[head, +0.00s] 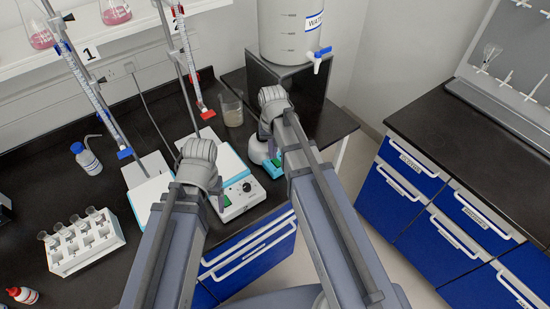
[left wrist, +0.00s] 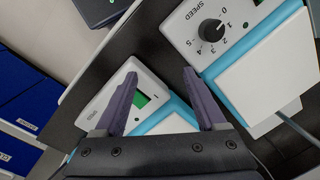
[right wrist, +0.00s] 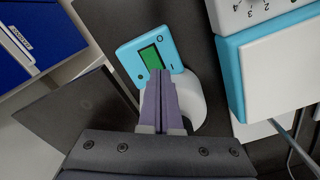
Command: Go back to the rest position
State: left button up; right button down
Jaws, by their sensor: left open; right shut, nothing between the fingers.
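My right gripper (right wrist: 165,95) is shut and empty in the right wrist view.
A stirrer with a speed knob (head: 240,195) and a second white-topped stirrer (head: 148,197) stand on the black bench. Burettes, a beaker (head: 231,108), a water tank (head: 290,32), a blue-capped bottle (head: 86,157) and a tube rack (head: 84,242) are nearby. Blue drawers (head: 410,170) stand right.

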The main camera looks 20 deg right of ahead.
notch_tip(320, 180, up, 2)
jog(key=shift+s+r+p, duration=0.15)
jog(key=shift+p, duration=0.55)
jog(key=shift+d+r, duration=0.1)
jog(key=shift+r, duration=0.1)
jog(key=shift+d, duration=0.15)
jog(key=s+a+n+h, duration=0.1)
jog(key=s+a+n, duration=0.4)
jog(key=s+a, duration=0.5)
jog(key=s, duration=0.4)
jog(key=shift+s+a+n, duration=0.2)
jog(key=shift+n, duration=0.2)
